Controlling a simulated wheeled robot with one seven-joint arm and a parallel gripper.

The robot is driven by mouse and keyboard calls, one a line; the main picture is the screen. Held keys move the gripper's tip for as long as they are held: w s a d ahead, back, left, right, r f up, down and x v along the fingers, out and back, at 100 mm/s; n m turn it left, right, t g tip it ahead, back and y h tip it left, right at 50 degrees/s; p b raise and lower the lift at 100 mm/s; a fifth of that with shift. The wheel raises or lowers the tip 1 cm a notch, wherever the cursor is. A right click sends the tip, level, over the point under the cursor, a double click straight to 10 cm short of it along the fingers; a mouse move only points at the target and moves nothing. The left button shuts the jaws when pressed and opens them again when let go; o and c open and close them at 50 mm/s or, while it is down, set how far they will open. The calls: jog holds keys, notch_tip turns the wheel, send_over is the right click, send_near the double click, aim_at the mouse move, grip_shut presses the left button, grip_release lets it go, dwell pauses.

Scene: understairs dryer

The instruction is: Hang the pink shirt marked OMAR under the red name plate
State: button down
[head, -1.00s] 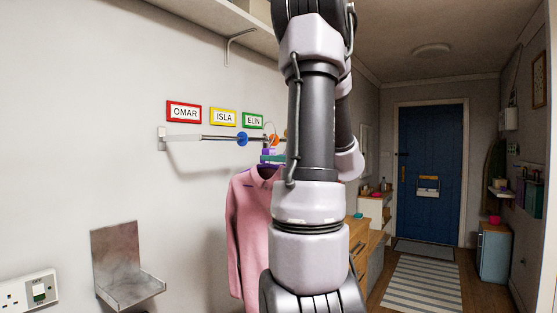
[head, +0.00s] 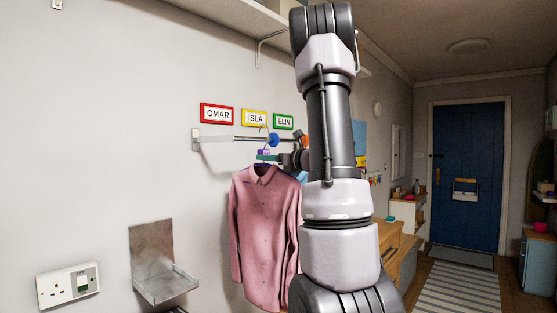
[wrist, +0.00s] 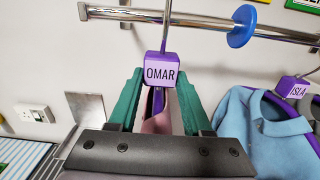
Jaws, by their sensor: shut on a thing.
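The pink shirt (head: 262,225) hangs on a purple hanger below the rail (head: 232,138) in the head view. Its purple block reads OMAR (wrist: 161,69) in the wrist view. My gripper (wrist: 158,97) is shut on the hanger just below that block, with green fingers on both sides. The hanger's wire goes up past the rail; the hook's top is out of the wrist view, so I cannot tell if it touches the rail. The red name plate OMAR (head: 217,114) is on the wall above the rail's left end, left of the shirt.
A blue disc (wrist: 242,26) sits on the rail, right of the held hanger. A blue shirt (wrist: 258,130) marked ISLA hangs to the right. Yellow ISLA (head: 255,118) and green ELIN (head: 284,122) plates follow the red one. A metal wall bracket (head: 160,270) stands below left.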

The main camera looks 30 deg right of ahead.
aim_at(257, 165)
jog(key=x, duration=0.5)
jog(key=shift+w+a, duration=0.1)
jog(key=shift+w, duration=0.1)
notch_tip(257, 165, down, 2)
jog(key=shift+f, duration=0.45)
jog(key=shift+s, duration=0.1)
